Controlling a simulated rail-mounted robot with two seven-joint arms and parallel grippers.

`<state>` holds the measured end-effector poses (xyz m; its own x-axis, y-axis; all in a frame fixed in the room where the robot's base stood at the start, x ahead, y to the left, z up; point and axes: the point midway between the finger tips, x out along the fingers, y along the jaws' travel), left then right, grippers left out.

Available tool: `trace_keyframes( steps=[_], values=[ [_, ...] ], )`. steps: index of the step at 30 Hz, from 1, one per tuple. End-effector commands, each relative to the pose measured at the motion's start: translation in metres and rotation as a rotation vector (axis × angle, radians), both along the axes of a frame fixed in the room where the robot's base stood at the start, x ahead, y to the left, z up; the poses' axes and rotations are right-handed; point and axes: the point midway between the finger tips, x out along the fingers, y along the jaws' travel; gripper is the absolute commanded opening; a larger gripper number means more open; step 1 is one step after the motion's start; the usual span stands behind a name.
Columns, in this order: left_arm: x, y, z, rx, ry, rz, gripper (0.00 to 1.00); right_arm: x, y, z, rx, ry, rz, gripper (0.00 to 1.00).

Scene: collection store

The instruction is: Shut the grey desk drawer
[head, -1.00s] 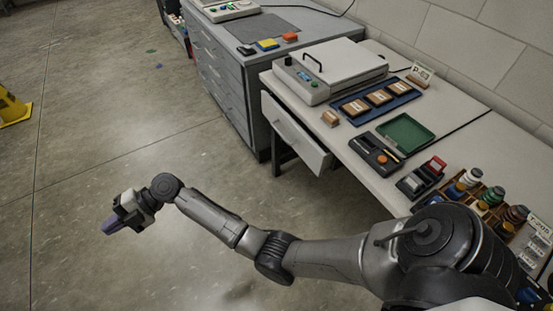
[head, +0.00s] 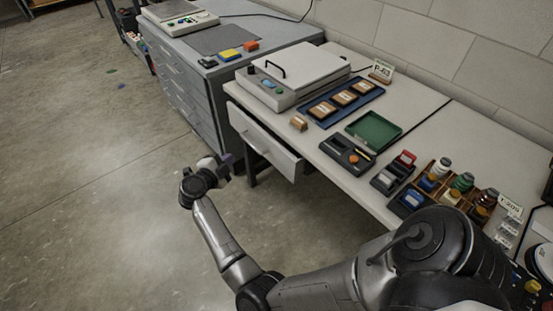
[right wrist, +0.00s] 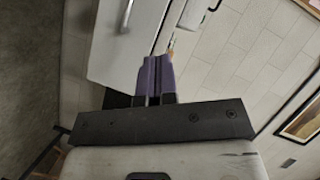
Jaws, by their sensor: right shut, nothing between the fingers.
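The grey desk drawer (head: 270,148) sticks out from the left end of the desk, open, with a gap showing behind its pale front panel. My right gripper (head: 228,163) is in front of and a little left of the drawer front, fingers shut and empty. In the right wrist view the purple fingertips (right wrist: 156,72) are closed together. There the drawer front (right wrist: 112,58) lies beyond them and to the left, with its bar handle. Whether the fingers touch the front cannot be told. My left gripper is not in view.
The desk top (head: 345,178) holds a lidded machine (head: 302,77), a blue tray (head: 320,112), a green tray (head: 374,129) and a rack of bottles (head: 447,190). A grey cabinet (head: 188,86) stands left of the desk.

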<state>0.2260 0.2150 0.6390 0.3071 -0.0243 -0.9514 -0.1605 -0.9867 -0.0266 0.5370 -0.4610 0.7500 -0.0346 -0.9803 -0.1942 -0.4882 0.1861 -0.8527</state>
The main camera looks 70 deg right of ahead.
Motion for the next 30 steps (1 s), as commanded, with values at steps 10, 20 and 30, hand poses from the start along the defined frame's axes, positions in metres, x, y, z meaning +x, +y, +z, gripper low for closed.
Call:
trace_keyframes(
  steps=[10, 20, 30],
  values=[
    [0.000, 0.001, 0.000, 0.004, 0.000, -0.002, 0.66, -0.064, 0.021, -0.017, 0.006, -0.419, -0.528, 0.00],
    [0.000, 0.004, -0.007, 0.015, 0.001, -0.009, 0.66, -0.072, 0.005, -0.024, -0.024, -0.522, -0.551, 0.00],
    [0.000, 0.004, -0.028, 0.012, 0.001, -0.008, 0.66, -0.098, -0.049, -0.044, -0.025, -0.520, -0.547, 0.00]
  ],
)
